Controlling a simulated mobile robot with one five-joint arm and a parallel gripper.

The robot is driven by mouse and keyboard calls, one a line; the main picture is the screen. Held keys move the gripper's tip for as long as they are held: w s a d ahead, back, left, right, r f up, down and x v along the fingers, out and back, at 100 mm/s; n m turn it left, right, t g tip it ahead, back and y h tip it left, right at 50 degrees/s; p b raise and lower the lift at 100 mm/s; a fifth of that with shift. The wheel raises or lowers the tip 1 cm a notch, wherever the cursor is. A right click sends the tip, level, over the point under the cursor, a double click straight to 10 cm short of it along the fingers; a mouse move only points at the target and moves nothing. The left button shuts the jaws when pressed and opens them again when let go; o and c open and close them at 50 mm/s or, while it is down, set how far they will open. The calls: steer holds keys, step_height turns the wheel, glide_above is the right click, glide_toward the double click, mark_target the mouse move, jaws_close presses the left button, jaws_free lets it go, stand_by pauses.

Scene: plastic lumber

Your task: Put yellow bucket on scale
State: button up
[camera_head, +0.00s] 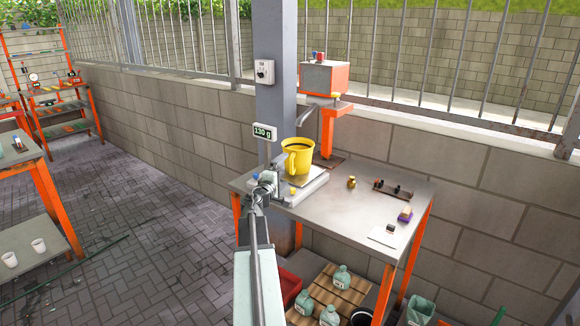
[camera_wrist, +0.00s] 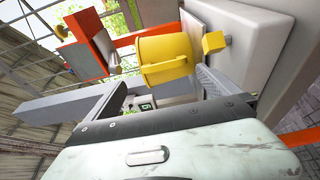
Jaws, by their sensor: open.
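The yellow bucket (camera_head: 297,157) stands upright on the plate of the scale (camera_head: 312,187), at the left end of the workbench. The scale's display (camera_head: 264,131) reads 130 g. My gripper (camera_head: 265,184) is at the left edge of the scale, a little left of the bucket and lower. In the wrist view the bucket (camera_wrist: 165,60) appears sideways beyond my open fingers (camera_wrist: 158,92), with nothing held between them. The scale (camera_wrist: 268,45) fills the upper right there. A small yellow block (camera_wrist: 214,43) lies beside the bucket.
The workbench (camera_head: 350,215) is mostly bare at its middle. A small brass weight (camera_head: 351,182), a dark rack (camera_head: 392,191) and a purple-yellow block (camera_head: 405,214) lie to the right. An orange dispenser stand (camera_head: 328,130) rises behind the bucket. A grey post (camera_head: 274,70) stands behind the scale.

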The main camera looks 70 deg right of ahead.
steer(key=a, duration=0.3)
steer(key=shift+a, duration=0.4)
steer(key=shift+w, duration=0.1)
steer(key=w+a+f+m+t+y, duration=0.1)
steer(key=w+a+f+y, duration=0.2)
steer(key=w+a+f, duration=0.65)
steer(key=w+a+f+m+y, duration=0.1)
steer(key=w+a+f+y, duration=0.3)
steer(key=a, duration=1.1)
steer(key=w+a+f+m+t+y, duration=0.15)
steer(key=w+a+f, duration=0.25)
steer(key=w+a, duration=0.65)
steer(key=s+a+f+n+y, duration=0.1)
steer(key=a+f+y, duration=0.1)
steer(key=a, duration=1)
steer(key=s+a+f+n+g+y, duration=0.1)
steer(key=a+y, duration=0.3)
steer(key=a, duration=0.9)
steer(key=s+a+f+n+g+y, duration=0.1)
steer(key=s+a+f+y, duration=0.1)
steer(key=a, duration=1.1)
steer(key=shift+a+f+y, duration=0.15)
steer(key=shift+f+y, duration=0.5)
steer(key=shift+y, duration=0.1)
steer(key=shift+n+g, duration=0.25)
